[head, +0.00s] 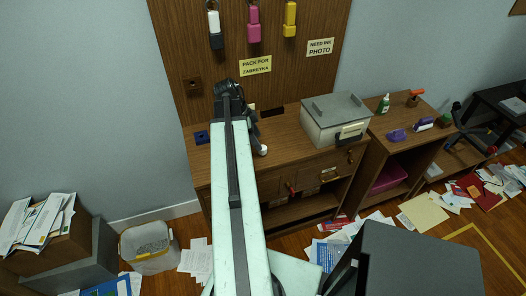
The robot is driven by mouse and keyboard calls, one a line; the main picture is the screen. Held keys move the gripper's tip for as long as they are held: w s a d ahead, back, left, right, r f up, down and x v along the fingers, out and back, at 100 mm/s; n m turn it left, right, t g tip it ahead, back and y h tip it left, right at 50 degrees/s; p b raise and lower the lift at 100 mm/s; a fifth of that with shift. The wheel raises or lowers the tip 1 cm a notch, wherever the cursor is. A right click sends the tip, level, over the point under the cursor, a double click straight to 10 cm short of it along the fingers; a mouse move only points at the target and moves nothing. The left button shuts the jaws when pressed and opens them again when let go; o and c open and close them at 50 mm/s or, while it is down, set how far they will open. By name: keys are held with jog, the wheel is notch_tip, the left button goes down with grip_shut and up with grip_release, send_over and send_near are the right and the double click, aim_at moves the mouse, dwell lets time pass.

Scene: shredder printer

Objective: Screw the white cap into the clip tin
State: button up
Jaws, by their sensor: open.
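My pale arm reaches forward over the wooden desk, and a dark part beside its far end looks like my gripper (256,142), low over the desk top. Its fingers are too small to make out and partly hidden by the arm. A small white rounded thing (263,150), possibly the white cap, shows right at that dark end near the desk's front edge. I cannot tell whether they touch. I cannot pick out the clip tin for certain; my arm covers part of the desk top.
A grey lidded box-shaped machine (336,119) stands on the desk to the right. A small blue block (202,137) lies at the left. Padlocks hang on the wooden back panel (290,70). A lower shelf unit (412,129) holds small items. Papers and a bin (149,246) clutter the floor.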

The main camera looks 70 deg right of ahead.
aim_at(263, 151)
jog(key=b+x, duration=0.5)
jog(key=x, duration=0.1)
jog(key=shift+a+f, duration=0.1)
jog(key=shift+f, duration=0.2)
jog(key=shift+r, duration=0.2)
grip_shut()
